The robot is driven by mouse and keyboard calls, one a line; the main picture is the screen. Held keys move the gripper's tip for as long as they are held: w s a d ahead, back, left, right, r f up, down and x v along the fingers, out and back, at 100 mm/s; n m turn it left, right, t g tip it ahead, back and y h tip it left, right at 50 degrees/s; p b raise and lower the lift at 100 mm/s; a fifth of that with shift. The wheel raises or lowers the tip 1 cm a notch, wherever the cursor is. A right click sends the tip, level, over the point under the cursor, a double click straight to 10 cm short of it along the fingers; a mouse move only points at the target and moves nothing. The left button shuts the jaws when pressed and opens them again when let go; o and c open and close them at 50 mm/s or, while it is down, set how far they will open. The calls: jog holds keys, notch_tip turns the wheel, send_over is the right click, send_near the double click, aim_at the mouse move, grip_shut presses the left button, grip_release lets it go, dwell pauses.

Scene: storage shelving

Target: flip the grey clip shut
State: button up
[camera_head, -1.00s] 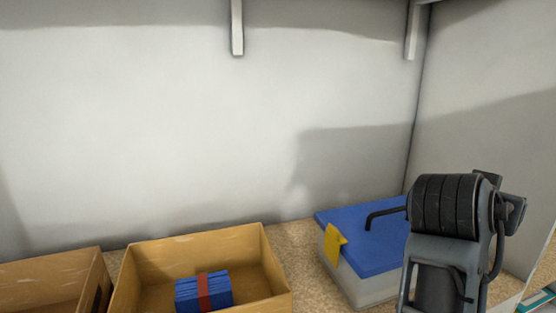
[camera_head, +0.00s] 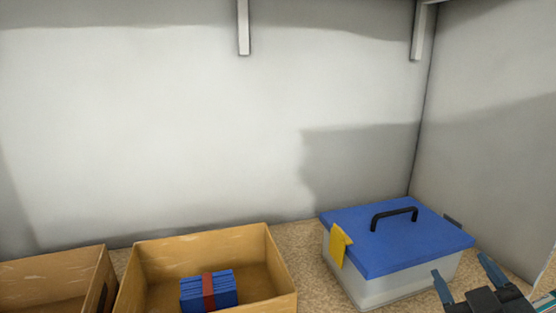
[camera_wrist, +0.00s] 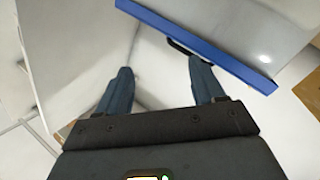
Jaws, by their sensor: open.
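The storage box (camera_head: 395,290) has clear walls, a blue lid (camera_head: 370,245) and a black handle. The grey clip (camera_head: 452,220) shows as a small dark flap jutting out beyond the lid's right edge. Its lower part is hidden behind the lid. A yellow clip (camera_head: 340,243) is on the left side. My gripper (camera_head: 466,276) is open and empty at the box's front right corner, apart from the grey clip. In the wrist view the open fingers (camera_wrist: 160,68) point towards the lid's blue edge (camera_wrist: 205,42); I cannot make out the grey clip there.
An open cardboard box (camera_head: 145,295) with a blue bundle (camera_head: 208,290) in a red band stands to the left, and another cardboard box (camera_head: 50,270) is farther left. A side wall (camera_head: 490,150) rises close on the right. Shelf brackets hang above.

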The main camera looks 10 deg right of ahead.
jog(key=s+a+f+n+y, duration=0.2)
jog(key=s+a+f+y, duration=0.25)
jog(key=s+f, duration=0.3)
jog(key=s+a+m+y, duration=0.1)
jog(key=s+a, duration=0.2)
jog(key=s, duration=0.4)
jog(key=s+a+m+g+y, duration=0.1)
jog(key=s+a, duration=0.3)
jog(key=s, duration=0.3)
jog(key=s+a+f+m+y, duration=0.1)
jog(key=s+a, duration=0.3)
jog(key=s, duration=0.3)
jog(key=shift+a, duration=0.15)
